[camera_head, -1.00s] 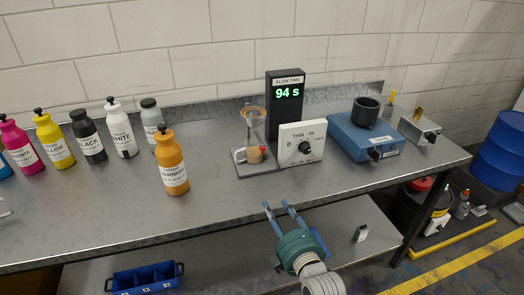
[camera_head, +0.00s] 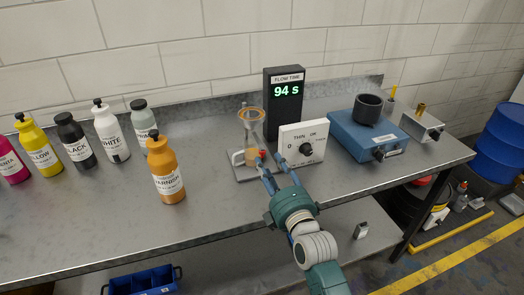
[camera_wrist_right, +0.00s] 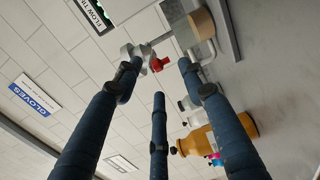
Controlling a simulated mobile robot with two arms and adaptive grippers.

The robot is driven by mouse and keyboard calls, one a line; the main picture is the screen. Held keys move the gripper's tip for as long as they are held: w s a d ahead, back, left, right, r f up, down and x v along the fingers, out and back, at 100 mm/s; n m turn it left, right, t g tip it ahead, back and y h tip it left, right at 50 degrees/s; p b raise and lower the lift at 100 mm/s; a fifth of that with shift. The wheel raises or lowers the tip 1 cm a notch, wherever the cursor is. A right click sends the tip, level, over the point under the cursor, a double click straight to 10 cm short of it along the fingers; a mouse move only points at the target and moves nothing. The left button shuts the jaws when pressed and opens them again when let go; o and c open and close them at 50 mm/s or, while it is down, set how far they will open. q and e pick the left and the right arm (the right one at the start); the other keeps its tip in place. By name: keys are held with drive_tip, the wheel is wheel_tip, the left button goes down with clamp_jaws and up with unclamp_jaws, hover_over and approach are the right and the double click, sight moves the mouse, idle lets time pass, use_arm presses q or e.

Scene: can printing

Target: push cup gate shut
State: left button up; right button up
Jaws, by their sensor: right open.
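The flow cup stand (camera_head: 240,175) is at the middle of the bench in the head view, with a clear cup (camera_head: 252,115) that has an orange rim. A small red knob (camera_head: 262,153) shows low on the stand. It also shows in the right wrist view as a red tip (camera_wrist_right: 158,64) on a grey metal part, which I take to be the gate. My right gripper (camera_head: 268,164) is open and empty, its fingers in front of the stand. In the right wrist view the fingertips (camera_wrist_right: 160,75) spread around the red tip. I cannot tell whether they touch it. My left gripper is not in view.
A white dial box (camera_head: 302,144) stands just right of the gripper, with a black flow timer (camera_head: 284,105) reading 94 s behind. An orange varnish bottle (camera_head: 165,172) is to the left. A blue device (camera_head: 365,135) is farther right. The front bench is clear.

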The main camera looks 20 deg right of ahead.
sight(264, 155)
drive_tip(key=w, duration=0.6)
drive_tip(key=shift+a+f+p, duration=0.1)
drive_tip(key=shift+f+p, duration=0.05)
drive_tip(key=shift+p, duration=0.25)
drive_tip(key=shift+w, duration=0.3)
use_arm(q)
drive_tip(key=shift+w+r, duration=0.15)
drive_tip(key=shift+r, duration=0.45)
use_arm(e)
drive_tip(key=shift+w, duration=0.15)
clamp_jaws()
